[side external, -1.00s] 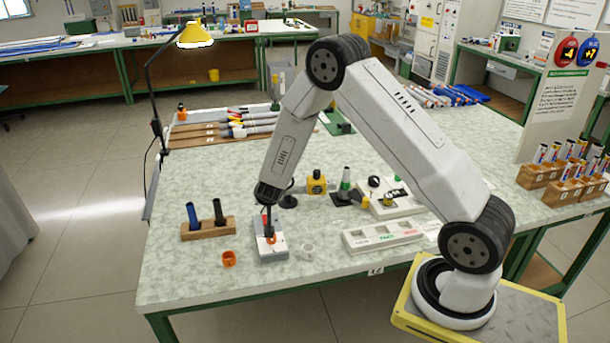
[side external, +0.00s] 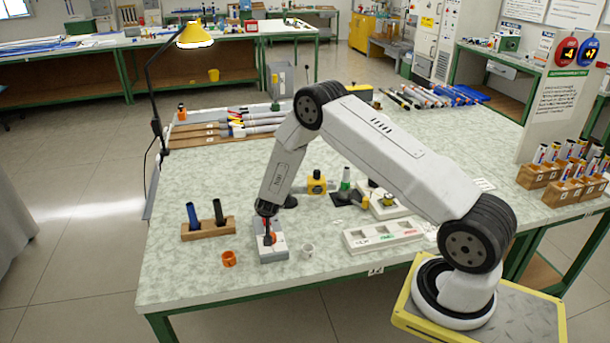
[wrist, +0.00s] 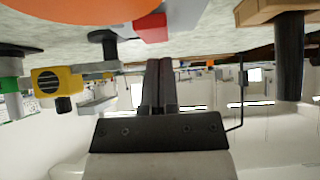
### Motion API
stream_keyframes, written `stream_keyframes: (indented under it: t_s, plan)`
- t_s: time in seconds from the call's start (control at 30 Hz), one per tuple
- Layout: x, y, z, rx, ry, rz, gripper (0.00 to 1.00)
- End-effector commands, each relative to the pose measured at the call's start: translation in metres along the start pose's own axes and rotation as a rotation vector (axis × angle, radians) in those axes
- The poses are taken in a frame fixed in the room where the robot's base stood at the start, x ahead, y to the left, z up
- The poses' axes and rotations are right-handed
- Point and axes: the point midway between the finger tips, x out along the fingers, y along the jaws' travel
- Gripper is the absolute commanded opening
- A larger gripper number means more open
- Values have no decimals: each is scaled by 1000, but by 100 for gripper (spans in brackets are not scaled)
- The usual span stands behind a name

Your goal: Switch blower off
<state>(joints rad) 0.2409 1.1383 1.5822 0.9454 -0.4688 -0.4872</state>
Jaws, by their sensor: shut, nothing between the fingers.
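A low grey box (side external: 273,256) with an orange-red part (side external: 270,239) on top sits near the front of the bench. My gripper (side external: 267,240) is shut and empty, with its tips down at this box; I cannot tell whether they touch it. In the wrist view the shut fingers (wrist: 160,85) show close together, below a red and grey piece (wrist: 150,27) and a large orange round shape (wrist: 80,8). A yellow block (side external: 316,184) stands behind; in the wrist view it has dark slots (wrist: 58,82). No label confirms which thing is the blower, and the switch position cannot be read.
An orange cup (side external: 229,258) stands left of the box and a white cup (side external: 307,250) right of it. A wooden holder (side external: 208,230) with two dark rods is at the left. A white compartment tray (side external: 383,237) lies to the right. The bench front left is clear.

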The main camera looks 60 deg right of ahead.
Motion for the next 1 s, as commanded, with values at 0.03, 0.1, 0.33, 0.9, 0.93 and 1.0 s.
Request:
stream_keyframes:
  t_s: [0.03, 0.1, 0.33, 0.9, 0.93, 1.0]
  plan:
    - [3, 0, 2, -1, 1, 0, 0]
    - [5, 0, 5, 0, 1, 0, 0]
    - [8, 0, 8, 1, 1, 0, 0]
    - [14, 0, 10, 1, 0, 0, 0]
    - [14, 0, 10, 1, 0, 0, 0]
    - [14, 0, 10, 1, 0, 1, 0]
